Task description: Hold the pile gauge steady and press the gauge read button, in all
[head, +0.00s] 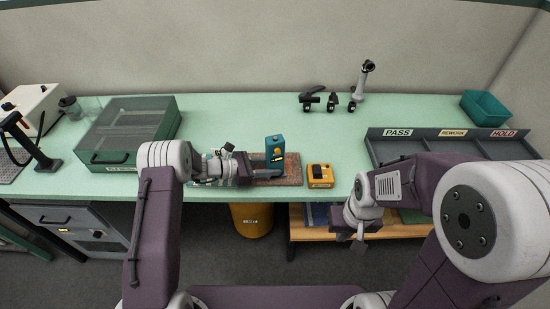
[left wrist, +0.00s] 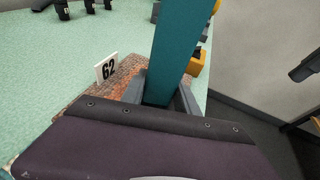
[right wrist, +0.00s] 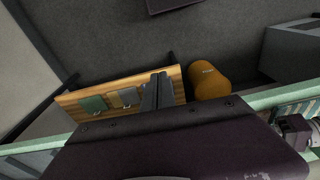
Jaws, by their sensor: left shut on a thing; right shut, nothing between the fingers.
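The pile gauge (head: 275,150) is a teal upright block standing on a reddish-brown tufted sample (head: 291,172) near the table's front edge. My left gripper (head: 262,174) is shut on it; in the left wrist view the gauge (left wrist: 177,55) rises between the fingers (left wrist: 160,90). A yellow box with a dark top (head: 320,176) sits just right of the sample. My right gripper (head: 359,238) is shut and empty, in front of the table edge; its closed fingers show in the right wrist view (right wrist: 158,92).
A grey tray marked PASS, REWORK and HOLD (head: 452,133) lies at the right, with a teal bin (head: 484,108) behind it. Dark tools (head: 332,102) stand at the back. A lidded green case (head: 130,130) is at left. A number 62 card (left wrist: 106,68) stands by the sample.

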